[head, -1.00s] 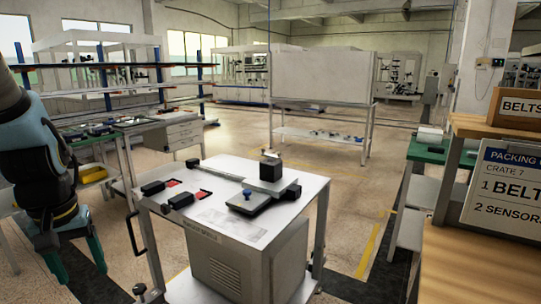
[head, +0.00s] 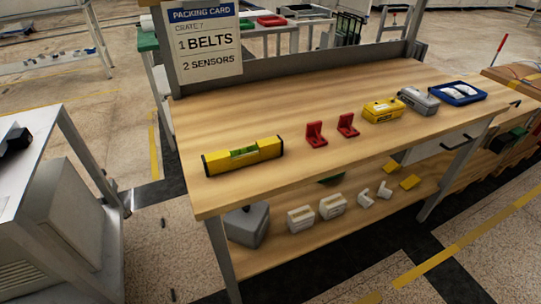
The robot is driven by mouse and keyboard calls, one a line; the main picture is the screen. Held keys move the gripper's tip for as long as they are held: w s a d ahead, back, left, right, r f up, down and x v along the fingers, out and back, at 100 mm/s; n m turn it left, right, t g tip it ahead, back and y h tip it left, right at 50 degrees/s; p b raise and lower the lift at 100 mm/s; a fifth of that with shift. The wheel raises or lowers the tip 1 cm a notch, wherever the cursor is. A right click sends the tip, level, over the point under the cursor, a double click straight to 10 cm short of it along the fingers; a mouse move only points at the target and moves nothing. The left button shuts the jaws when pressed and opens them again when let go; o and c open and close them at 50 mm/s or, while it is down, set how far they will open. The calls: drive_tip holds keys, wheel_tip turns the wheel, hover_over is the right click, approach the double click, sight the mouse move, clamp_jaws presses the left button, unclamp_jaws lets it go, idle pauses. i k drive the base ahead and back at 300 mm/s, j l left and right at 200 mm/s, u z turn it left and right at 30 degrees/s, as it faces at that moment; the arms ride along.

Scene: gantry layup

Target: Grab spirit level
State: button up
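The spirit level (head: 243,155) is yellow with black ends and a green vial window. In the head view it lies near the left end of the wooden workbench (head: 330,122), close to the front edge. Nothing touches it. My gripper does not show in the head view now.
Right of the level stand two red brackets (head: 316,134), a yellow box (head: 383,110), a grey case (head: 419,101) and a blue tray (head: 457,93). A packing card (head: 203,42) stands at the back left. White boxes (head: 301,219) sit on the lower shelf. A metal cart (head: 60,200) stands left.

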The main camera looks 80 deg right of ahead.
sight(221, 161)
drive_tip(key=k+z, duration=0.2)
drive_tip(key=z, duration=0.15)
drive_tip(key=k+l+z, duration=0.15)
drive_tip(key=z, duration=0.2)
drive_tip(key=k+l+z, duration=0.1)
drive_tip(key=z, duration=0.2)
drive_tip(key=k, duration=0.05)
